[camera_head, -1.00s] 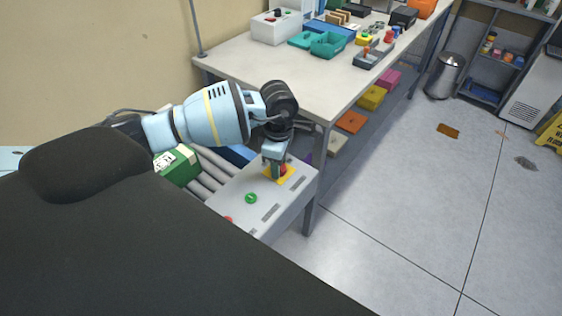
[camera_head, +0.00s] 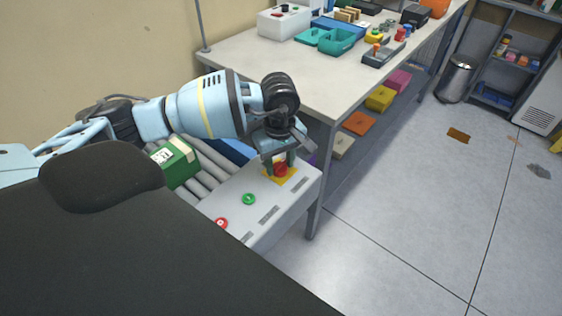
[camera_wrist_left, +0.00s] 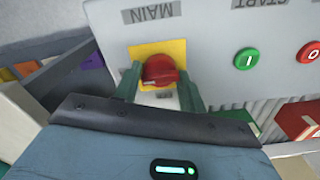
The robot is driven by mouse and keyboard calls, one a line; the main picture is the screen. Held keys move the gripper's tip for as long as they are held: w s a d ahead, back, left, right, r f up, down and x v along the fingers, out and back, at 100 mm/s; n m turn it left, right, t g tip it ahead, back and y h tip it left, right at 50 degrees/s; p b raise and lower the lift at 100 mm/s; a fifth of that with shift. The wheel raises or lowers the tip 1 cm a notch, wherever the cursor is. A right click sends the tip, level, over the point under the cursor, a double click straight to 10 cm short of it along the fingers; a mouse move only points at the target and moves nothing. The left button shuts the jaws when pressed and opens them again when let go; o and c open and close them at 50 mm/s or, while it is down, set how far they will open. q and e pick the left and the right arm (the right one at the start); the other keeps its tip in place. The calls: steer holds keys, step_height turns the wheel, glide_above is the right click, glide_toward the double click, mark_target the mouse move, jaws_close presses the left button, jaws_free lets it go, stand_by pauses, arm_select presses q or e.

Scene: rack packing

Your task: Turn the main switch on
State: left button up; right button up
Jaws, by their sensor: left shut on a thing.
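The main switch is a red knob (camera_head: 281,170) on a yellow plate (camera_head: 268,178), on top of a grey control panel (camera_head: 234,187). In the left wrist view the red knob (camera_wrist_left: 159,70) sits on the yellow plate (camera_wrist_left: 178,48) below the label MAIN, which appears upside down. My left gripper (camera_head: 278,164) points down at the panel, one green finger on each side of the knob. It is shut on the knob, as its fingers (camera_wrist_left: 160,88) flank it in the left wrist view. My right gripper is not in view.
A green button (camera_head: 248,199) and a red button (camera_head: 221,223) are on the same panel. A roller conveyor with a green box (camera_head: 175,162) lies left of it. A workbench (camera_head: 262,62) with trays and parts stands behind. The floor at right is mostly clear.

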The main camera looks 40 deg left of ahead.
mark_target(280, 164)
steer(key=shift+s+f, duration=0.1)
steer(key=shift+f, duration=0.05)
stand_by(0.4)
arm_select(q)
steer(key=o, duration=0.9)
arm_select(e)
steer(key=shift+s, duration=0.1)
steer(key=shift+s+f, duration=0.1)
arm_select(q)
step_height(280, 164, up, 6)
steer(key=shift+r, duration=0.95)
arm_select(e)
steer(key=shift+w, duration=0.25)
